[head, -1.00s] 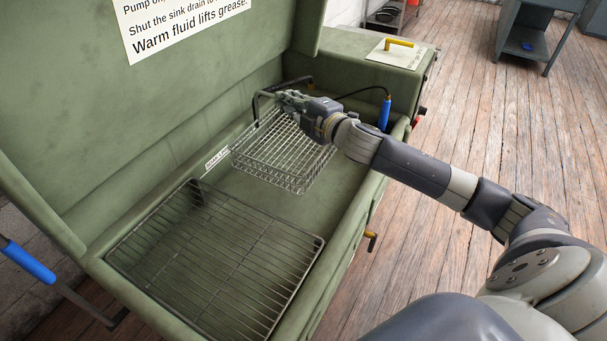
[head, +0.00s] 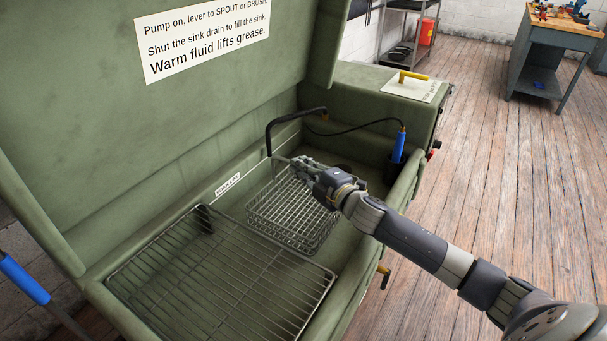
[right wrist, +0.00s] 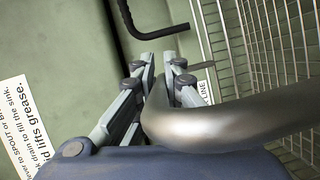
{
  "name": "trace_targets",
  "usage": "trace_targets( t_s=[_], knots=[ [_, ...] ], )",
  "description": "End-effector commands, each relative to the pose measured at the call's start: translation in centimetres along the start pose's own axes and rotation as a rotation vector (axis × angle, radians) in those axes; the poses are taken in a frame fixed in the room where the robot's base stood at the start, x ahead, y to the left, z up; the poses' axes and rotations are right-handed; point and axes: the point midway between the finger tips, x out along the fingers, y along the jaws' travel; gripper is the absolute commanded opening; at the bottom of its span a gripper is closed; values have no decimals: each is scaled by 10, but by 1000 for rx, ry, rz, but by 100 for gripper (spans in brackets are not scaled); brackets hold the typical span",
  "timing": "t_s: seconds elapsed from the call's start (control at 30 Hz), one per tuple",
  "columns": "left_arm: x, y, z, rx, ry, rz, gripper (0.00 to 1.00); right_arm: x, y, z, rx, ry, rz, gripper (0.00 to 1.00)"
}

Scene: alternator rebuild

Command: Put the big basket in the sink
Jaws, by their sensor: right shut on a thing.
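The big basket (head: 292,218) is a grey wire mesh basket. It is down inside the green sink (head: 398,205), right of the wire rack. My right gripper (head: 303,166) is shut on its handle at the basket's upper edge. In the right wrist view, the gripper's fingers (right wrist: 163,68) close on the thick metal handle (right wrist: 235,115), with the mesh (right wrist: 262,45) to the right. The basket looks roughly level; I cannot tell whether its bottom touches the sink floor. My left gripper is not in view.
A wire rack (head: 215,275) fills the left part of the sink. A black spout (head: 270,135) rises behind the basket, and a blue-handled brush (head: 398,147) stands at the right end. The raised lid (head: 90,110) stands behind. A yellow-handled cover (head: 412,85) lies beyond.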

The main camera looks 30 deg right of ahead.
Motion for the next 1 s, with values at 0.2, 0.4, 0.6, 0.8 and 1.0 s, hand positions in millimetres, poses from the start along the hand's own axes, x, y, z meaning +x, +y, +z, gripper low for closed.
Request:
trace_targets(
  t_s=[0.2, 0.4, 0.6, 0.8, 1.0],
  knots=[
    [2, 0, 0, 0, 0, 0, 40, 2, -15, 2, 1, 2, 4, 0],
    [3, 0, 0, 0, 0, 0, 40, 2, -16, 3, 0, 2, 3, 0],
    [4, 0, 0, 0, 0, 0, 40, 1, -19, 3, 1, 0, -1, 28],
    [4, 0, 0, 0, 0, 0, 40, 1, -19, 3, 1, 0, -1, 28],
    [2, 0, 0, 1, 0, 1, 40, -1, -17, 3, 1, 0, -2, 28]
  ],
)
